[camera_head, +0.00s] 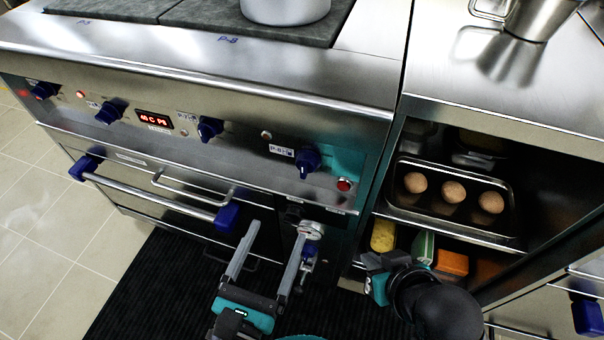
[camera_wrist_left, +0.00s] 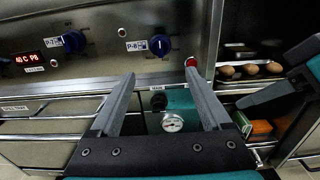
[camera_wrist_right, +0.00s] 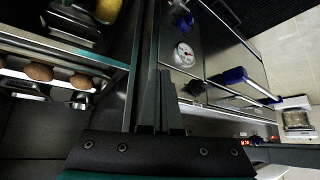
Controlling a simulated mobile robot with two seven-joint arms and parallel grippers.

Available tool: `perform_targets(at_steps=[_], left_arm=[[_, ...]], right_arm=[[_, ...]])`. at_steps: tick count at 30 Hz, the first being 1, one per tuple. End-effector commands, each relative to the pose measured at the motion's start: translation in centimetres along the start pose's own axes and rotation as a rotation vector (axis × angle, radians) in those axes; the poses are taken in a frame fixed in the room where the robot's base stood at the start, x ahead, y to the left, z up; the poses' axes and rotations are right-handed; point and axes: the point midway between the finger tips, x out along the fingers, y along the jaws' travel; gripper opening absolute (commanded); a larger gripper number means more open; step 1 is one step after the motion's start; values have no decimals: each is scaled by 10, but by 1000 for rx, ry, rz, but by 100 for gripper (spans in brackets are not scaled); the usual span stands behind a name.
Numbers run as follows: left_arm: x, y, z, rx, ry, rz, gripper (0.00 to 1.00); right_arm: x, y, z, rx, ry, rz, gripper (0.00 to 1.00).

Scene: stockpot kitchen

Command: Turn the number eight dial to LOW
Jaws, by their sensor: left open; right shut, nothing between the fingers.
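The number eight dial (camera_head: 307,161) is a dark blue knob at the right end of the stove's front panel, beside a P-8 label (camera_head: 281,151). In the left wrist view the dial (camera_wrist_left: 160,45) shows a white mark that looks roughly upright; the lettering around it is too small to read. My left gripper (camera_head: 278,231) is open and empty, below the dial and apart from it. My right gripper (camera_wrist_right: 162,72) is shut and empty; in the head view it (camera_head: 378,278) is at the lower right, by the open shelf.
More blue dials, such as the P-7 dial (camera_head: 210,129), line the panel to the left. A red indicator (camera_head: 344,184) is just right of and below the dial. A gauge (camera_head: 310,230) and an oven handle (camera_head: 150,193) sit lower. A tray (camera_head: 410,207) of round brown items is on the right shelf.

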Motion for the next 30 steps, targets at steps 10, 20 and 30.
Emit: perform_targets(at_steps=[10,20,30], left_arm=[[70,0,3,3,-7,3,81],[128,0,2,7,-4,0,81],[145,0,0,8,-1,-1,81]], right_arm=[[-6,6,3,2,-49,15,0],[-17,14,13,8,-141,40,0],[-19,16,16,10,-162,45,0]])
